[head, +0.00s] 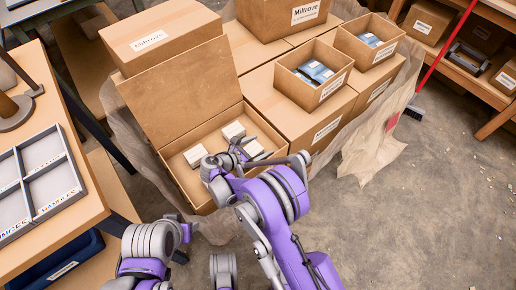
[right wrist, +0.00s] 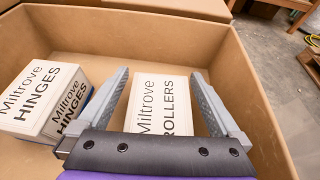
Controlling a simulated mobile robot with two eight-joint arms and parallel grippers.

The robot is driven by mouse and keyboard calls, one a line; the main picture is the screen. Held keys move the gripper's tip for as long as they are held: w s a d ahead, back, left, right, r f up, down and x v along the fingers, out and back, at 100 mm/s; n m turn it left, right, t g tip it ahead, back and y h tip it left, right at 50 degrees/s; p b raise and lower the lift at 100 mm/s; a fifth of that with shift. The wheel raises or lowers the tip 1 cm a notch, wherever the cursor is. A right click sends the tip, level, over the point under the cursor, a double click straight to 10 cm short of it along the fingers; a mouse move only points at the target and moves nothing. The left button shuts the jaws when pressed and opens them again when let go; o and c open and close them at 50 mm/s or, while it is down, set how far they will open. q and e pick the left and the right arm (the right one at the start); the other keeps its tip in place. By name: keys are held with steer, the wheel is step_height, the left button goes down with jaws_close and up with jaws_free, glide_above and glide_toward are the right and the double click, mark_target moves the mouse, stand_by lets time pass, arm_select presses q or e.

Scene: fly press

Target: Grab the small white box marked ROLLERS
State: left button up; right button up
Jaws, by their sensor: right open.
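The small white box marked ROLLERS (right wrist: 160,100) lies in an open cardboard carton, its label facing up in the right wrist view. In the head view it appears to be the white box (head: 256,149) just beyond my right gripper (head: 238,152). My right gripper (right wrist: 162,105) is open, one finger on each side of the ROLLERS box; contact cannot be told. A white box marked HINGES (right wrist: 38,95) sits to its left. My left arm is low at the left of the head view; its gripper (head: 184,230) is mostly unclear.
The carton's walls (head: 180,180) surround the white boxes, and its raised flap (head: 185,90) stands behind left. Another white box (head: 195,155) lies in its left part. Closed and open Miltrove cartons (head: 308,125) stand right. A bench with a divided tray (head: 38,180) is at left.

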steer(key=shift+c, duration=1.1)
jaws_close()
steer(key=shift+r, duration=0.1)
